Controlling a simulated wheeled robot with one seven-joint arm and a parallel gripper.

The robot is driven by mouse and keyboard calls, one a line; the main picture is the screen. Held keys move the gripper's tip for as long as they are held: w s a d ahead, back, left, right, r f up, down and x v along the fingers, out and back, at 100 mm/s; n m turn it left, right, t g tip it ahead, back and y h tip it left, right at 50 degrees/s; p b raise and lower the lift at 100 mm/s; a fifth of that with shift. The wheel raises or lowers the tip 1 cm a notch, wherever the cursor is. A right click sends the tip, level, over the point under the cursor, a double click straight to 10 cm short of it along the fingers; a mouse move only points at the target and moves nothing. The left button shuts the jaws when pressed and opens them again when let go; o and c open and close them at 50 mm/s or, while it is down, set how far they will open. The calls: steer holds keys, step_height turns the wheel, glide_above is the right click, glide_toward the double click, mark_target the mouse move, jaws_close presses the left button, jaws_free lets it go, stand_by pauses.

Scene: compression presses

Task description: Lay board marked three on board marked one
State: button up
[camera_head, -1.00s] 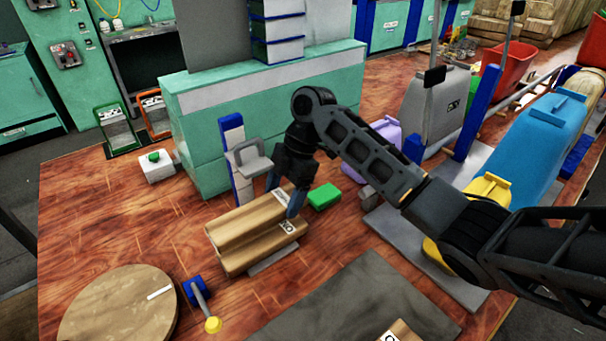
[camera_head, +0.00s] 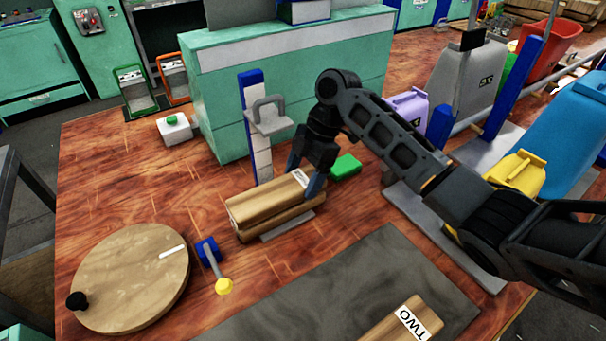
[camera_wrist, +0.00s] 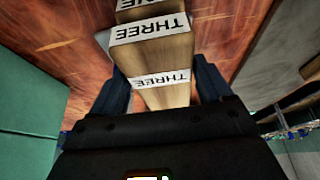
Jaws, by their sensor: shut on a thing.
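My gripper (camera_head: 306,177) is shut on the board marked three (camera_head: 258,203), with a finger on each side near its labelled end. The wrist view shows two THREE labels on this pale wooden board (camera_wrist: 165,58) between my fingers. The board marked one (camera_head: 275,221) lies beneath it in the head view, roughly parallel, and shows little of itself. The end of its label shows at the top of the wrist view (camera_wrist: 138,4). I see little or no gap between the boards, and cannot tell whether they touch.
A grey plate (camera_head: 287,228) lies under the boards. A blue-and-white post with a grey handle (camera_head: 268,117) stands just behind, and a green block (camera_head: 345,167) lies right. A board marked two (camera_head: 392,326) is on the dark mat (camera_head: 330,285). A round wooden disc (camera_head: 125,275) lies left.

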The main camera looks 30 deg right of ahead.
steer(key=shift+f+b, duration=0.4)
steer(key=shift+f, duration=0.15)
stand_by(0.4)
steer(key=o, duration=1.3)
steer(key=shift+b+v, duration=0.5)
steer(key=shift+v, duration=3.4)
